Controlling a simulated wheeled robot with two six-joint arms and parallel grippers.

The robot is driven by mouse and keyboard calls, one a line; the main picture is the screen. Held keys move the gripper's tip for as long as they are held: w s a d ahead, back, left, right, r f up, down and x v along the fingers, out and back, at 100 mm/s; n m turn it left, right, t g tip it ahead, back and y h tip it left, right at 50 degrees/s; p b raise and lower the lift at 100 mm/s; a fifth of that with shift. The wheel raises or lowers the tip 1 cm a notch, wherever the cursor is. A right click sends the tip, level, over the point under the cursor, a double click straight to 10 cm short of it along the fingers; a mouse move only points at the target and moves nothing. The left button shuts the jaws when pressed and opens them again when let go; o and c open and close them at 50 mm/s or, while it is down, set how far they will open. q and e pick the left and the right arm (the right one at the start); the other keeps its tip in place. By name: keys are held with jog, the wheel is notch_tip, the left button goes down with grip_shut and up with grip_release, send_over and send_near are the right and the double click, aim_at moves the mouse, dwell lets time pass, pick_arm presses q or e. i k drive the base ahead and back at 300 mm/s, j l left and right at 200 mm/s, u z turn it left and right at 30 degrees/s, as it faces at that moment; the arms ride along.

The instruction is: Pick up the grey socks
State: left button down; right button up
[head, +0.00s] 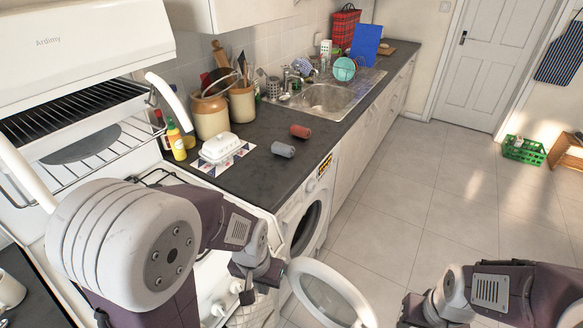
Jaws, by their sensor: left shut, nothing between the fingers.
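The grey socks (283,149) lie as a small rolled bundle on the dark countertop (262,178), near its front edge above the washer. My left gripper (257,277) is shut and empty. It is below and in front of the counter edge, beside the open washer door, apart from the socks. My right arm shows at the bottom right, but its fingers are not visible.
A red rolled bundle (300,131) lies just behind the grey one. A white butter dish (221,148) stands to the left. The washer (310,212) has its round door (331,296) swung open into the floor space. A sink (327,98) is farther back.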

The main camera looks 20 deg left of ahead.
aim_at(285, 151)
jog(key=i+u, duration=0.15)
jog(key=u, duration=0.3)
jog(key=l+u, duration=0.2)
jog(key=u, duration=0.3)
jog(key=i+l+u, duration=0.15)
jog(key=u, duration=0.3)
jog(key=l+u, duration=0.2)
jog(key=u, duration=0.25)
jog(key=i+l+u, duration=0.1)
jog(key=u, duration=0.4)
jog(key=l, duration=0.1)
